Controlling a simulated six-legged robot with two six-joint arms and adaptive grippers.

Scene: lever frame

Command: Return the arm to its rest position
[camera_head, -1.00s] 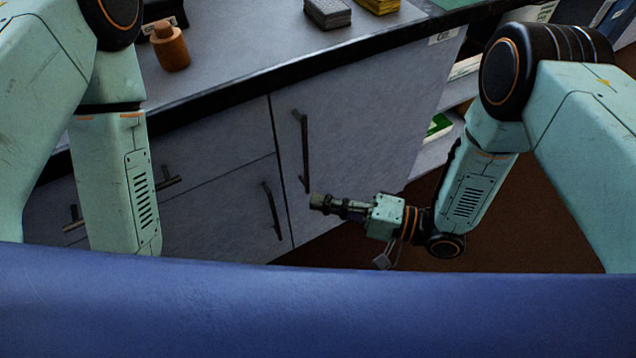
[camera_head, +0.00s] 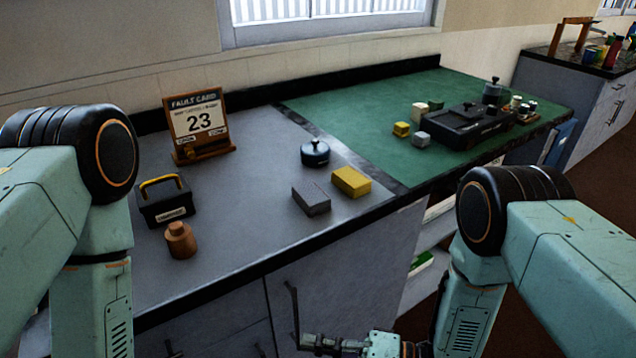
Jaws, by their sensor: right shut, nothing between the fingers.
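My right arm (camera_head: 540,250) comes in from the right, bent at its elbow, with its lower part hanging in front of the cabinet. My right gripper (camera_head: 308,342) shows at the bottom edge, shut and empty, pointing left, close in view to a dark vertical door handle (camera_head: 294,312). I cannot tell whether it touches the handle. My left arm (camera_head: 40,195) hangs at the left edge. Its gripper is out of the frame below.
The grey worktop (camera_head: 260,225) holds a fault card "23" (camera_head: 198,122), a black toolbox (camera_head: 165,200), a wooden bottle-shaped piece (camera_head: 180,241), a dark lidded pot (camera_head: 315,154), a grey block (camera_head: 311,198) and a yellow block (camera_head: 351,182). A green mat (camera_head: 350,110) with a black tray (camera_head: 468,125) lies beyond.

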